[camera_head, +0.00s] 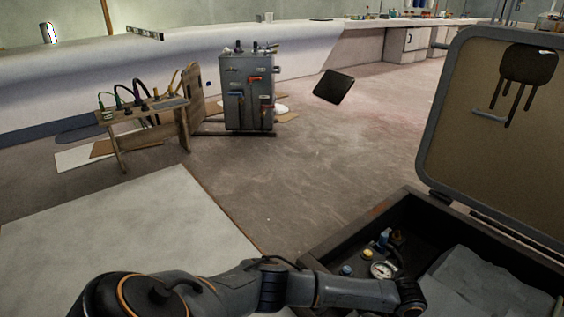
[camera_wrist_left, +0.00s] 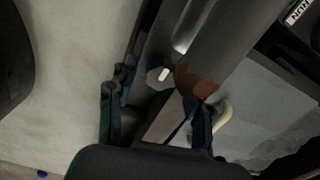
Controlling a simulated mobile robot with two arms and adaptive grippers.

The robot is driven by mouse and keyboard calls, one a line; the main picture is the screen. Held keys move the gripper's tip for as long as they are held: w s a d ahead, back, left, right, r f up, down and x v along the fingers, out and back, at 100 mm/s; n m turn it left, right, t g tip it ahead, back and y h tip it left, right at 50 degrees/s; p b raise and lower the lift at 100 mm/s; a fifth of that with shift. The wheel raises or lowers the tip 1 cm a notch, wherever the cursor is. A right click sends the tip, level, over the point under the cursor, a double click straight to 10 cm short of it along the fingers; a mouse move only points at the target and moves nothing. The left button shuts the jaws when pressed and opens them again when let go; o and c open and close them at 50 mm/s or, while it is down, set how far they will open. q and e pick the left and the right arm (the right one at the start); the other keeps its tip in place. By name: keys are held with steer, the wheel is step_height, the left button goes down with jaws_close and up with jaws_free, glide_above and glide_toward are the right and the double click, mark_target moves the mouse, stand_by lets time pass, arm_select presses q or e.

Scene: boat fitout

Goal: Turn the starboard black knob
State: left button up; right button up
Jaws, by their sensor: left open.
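In the head view, my left arm reaches right across the bottom to the front of an open dark case (camera_head: 345,233). Its fingers are not clear there. In the left wrist view, my left gripper (camera_wrist_left: 157,105) is open, with one finger on each side. A grey faceted piece with a white tip (camera_wrist_left: 163,75) and a rust-brown patch (camera_wrist_left: 197,80) show near the fingers; I cannot tell whether anything touches. Inside the case are a round gauge (camera_head: 382,269), a blue cap (camera_head: 346,270) and small brass-coloured fittings (camera_head: 397,236). I cannot make out a black knob. My right gripper is out of view.
The raised case lid (camera_head: 480,130) stands at the right. A grey cabinet with coloured levers (camera_head: 249,90) stands mid-room, beside a small wooden bench with cables (camera_head: 150,110). A dark square panel (camera_head: 333,87) is behind. Open floor (camera_head: 270,185) lies between.

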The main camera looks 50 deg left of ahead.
arm_select(q)
steer(key=n+b, duration=0.2)
steer(key=b, duration=0.1)
steer(key=shift+f+n, duration=0.3)
step_height(320, 180, up, 15)
steer(key=p, duration=1)
steer(key=s+a+f+n+p, duration=0.1)
steer(key=s+a+n+p, duration=0.1)
steer(key=s+p, duration=0.7)
steer(key=s+a+f+n+t+p, duration=0.1)
steer(key=s+a+n+p, duration=0.2)
steer(key=s+p, duration=0.6)
steer(key=s+a+f+n+p, duration=0.1)
steer(key=s+a+n+p, duration=0.2)
steer(key=s+p, duration=0.6)
steer(key=shift+s+f+n+t+p, duration=0.4)
steer(key=shift+n+p, duration=0.9)
steer(key=shift+p, duration=1.95)
